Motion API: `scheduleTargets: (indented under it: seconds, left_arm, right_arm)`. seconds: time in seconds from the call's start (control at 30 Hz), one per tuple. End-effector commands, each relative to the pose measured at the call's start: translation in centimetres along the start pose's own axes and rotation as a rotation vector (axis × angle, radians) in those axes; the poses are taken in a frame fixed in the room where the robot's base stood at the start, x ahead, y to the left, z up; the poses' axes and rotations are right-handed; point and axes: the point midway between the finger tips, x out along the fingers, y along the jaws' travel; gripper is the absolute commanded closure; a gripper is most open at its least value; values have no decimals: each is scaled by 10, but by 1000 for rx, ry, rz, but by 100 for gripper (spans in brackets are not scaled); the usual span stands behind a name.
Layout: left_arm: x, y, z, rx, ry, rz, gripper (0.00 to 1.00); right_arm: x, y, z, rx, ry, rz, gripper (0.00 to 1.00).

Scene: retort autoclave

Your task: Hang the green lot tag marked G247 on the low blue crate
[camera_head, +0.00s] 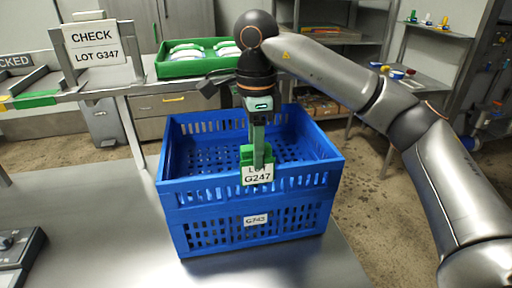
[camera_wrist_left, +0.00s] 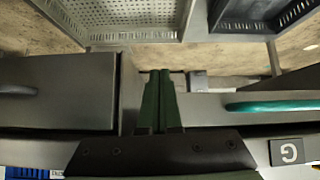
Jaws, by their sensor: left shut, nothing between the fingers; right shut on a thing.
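The green lot tag (camera_head: 257,175) has a white face reading LOT G247. My right gripper (camera_head: 259,160) comes down from above, shut on the tag's green upper part. The tag is upright at the middle of the near rim of the low blue crate (camera_head: 190,191). Its face is in front of the near wall; I cannot tell whether its hook sits over the rim. The crate is open, looks empty, and stands on the grey table. My left gripper (camera_wrist_left: 162,76) shows only in the left wrist view, shut and empty.
A label on the crate's front (camera_head: 255,220) is too small to read surely. A CHECK LOT G347 sign (camera_head: 95,44) and a green tray of white packs (camera_head: 162,68) are on the bench behind.

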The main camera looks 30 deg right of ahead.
Motion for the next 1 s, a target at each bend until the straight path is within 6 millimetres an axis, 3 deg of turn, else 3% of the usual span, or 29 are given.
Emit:
scheduleTargets:
  seconds: [1.0]
  left_arm:
    - [7, 0, 8, 0, 0, 0, 100]
  right_arm:
    - [17, 0, 0, 1, 0, 0, 70]
